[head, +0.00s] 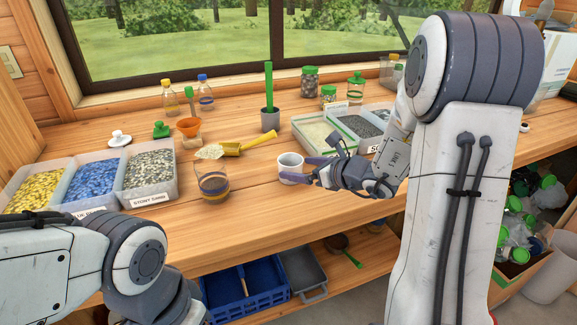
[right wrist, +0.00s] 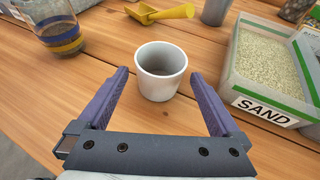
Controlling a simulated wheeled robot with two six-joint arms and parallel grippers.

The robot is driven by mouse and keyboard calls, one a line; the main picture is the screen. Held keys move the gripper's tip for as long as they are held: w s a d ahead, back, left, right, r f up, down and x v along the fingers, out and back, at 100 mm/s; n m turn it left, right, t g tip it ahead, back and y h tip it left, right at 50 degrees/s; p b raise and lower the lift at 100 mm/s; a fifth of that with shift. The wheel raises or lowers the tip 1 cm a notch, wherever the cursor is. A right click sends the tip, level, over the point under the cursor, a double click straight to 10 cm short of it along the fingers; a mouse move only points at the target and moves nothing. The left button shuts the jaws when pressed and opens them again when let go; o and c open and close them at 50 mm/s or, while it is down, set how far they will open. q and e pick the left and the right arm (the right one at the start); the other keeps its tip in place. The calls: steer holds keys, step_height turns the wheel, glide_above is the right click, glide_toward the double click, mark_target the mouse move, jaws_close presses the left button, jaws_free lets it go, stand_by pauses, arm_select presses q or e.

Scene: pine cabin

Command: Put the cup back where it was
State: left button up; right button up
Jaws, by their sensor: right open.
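A white cup (head: 290,165) stands upright on the wooden workbench (head: 270,200), near its middle. My right gripper (head: 304,170) is open beside the cup, low over the bench. In the right wrist view the cup (right wrist: 161,70) stands just ahead of and partly between the two purple fingers of the open right gripper (right wrist: 160,85). A clear gap shows on each side of it. The cup looks empty. My left arm shows at the lower left of the head view, but its gripper is out of the picture.
A glass jar with coloured bands (head: 213,183) and a yellow scoop (head: 248,144) are left of the cup. A sand bin (right wrist: 262,65) is close on the right. Bins of yellow, blue and grey stones (head: 147,198) stand at left. Bare wood lies in front of the cup.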

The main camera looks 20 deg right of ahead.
mark_target(300, 168)
steer(key=v, duration=0.5)
stand_by(0.4)
